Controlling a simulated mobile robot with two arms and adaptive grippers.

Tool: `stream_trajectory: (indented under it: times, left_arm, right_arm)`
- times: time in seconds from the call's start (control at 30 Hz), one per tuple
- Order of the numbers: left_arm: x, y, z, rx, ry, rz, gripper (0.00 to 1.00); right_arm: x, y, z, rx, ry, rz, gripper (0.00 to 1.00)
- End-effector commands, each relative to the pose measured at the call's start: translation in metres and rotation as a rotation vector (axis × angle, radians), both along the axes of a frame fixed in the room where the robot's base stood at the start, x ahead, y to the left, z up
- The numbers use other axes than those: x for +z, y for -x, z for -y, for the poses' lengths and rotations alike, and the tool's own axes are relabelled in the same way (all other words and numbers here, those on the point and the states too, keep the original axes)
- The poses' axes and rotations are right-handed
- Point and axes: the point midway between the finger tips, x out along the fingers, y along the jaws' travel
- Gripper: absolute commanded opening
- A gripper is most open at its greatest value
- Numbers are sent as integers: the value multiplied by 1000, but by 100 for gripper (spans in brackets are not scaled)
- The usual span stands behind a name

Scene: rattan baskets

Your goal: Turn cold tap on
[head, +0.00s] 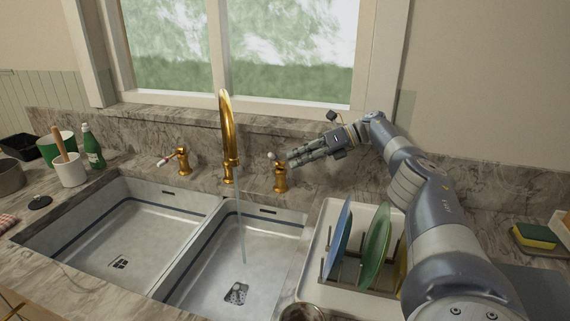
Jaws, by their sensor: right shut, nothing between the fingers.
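A gold spout (229,140) stands behind the double sink, and a thin stream of water (241,225) falls from it into the right basin. A gold tap (280,179) with a small white knob is to the right of the spout. Another gold tap (182,160) is to the left, its white handle showing a reddish mark and pointing left. My right gripper (293,162) is shut and empty, with its fingertips close beside the top of the right tap. Whether they touch it is unclear. My left gripper is not in view.
A dish rack (325,225) with upright plates stands right of the sink (203,236), below my right arm. A green bottle (93,147), white crock (69,170) and black stopper (40,203) are at left. A sponge (535,236) lies far right. A window is behind.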

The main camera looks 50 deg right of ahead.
Motion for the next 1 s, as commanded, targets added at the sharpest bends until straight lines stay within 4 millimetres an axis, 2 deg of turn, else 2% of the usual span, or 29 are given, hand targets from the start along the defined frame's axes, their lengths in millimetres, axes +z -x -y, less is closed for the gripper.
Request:
stream_trajectory:
  times: [0.03,0.33,1.0]
  left_arm:
    - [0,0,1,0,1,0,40]
    - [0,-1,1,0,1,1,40]
    - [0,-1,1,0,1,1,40]
  right_arm:
    - [5,5,6,-3,-2,3,0]
    - [11,17,18,2,-2,-1,0]
    - [11,19,19,3,-1,-2,0]
